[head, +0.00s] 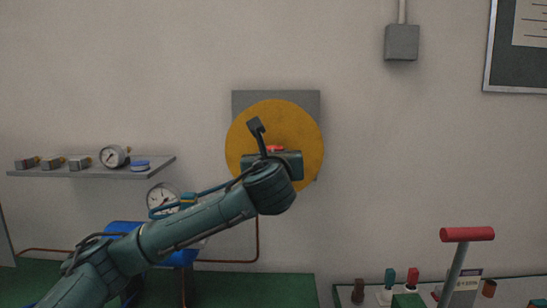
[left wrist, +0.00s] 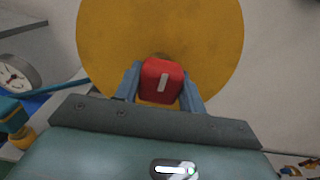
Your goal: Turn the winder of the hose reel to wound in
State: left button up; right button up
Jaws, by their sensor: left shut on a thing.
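The hose reel is a round yellow disc (head: 290,122) on a grey plate on the wall, and it fills the top of the left wrist view (left wrist: 210,35). Its winder has a red knob (left wrist: 162,80) with a pale mark on it. In the head view only a sliver of the red knob (head: 274,148) shows above my left wrist. My left gripper (left wrist: 161,85) has its two fingers closed on either side of the red knob, in front of the disc. The lower part of the disc is partly hidden by my arm. My right gripper is not in view.
A shelf (head: 60,173) with a gauge and small fittings is on the wall at left. A second gauge (head: 162,198) and a blue tank (head: 125,227) stand below it. A red-handled lever (head: 467,234) and small switches are at lower right.

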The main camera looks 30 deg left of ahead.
pick_arm(q)
jog(key=shift+f+m, duration=0.15)
jog(key=shift+m, duration=0.45)
jog(key=o, duration=1)
jog(key=shift+s+d, duration=0.3)
jog(key=shift+s, duration=0.1)
jog(key=b+v, duration=0.2)
jog(key=v, duration=1)
jog(key=shift+s+b, duration=0.1)
jog(key=shift+b, duration=0.2)
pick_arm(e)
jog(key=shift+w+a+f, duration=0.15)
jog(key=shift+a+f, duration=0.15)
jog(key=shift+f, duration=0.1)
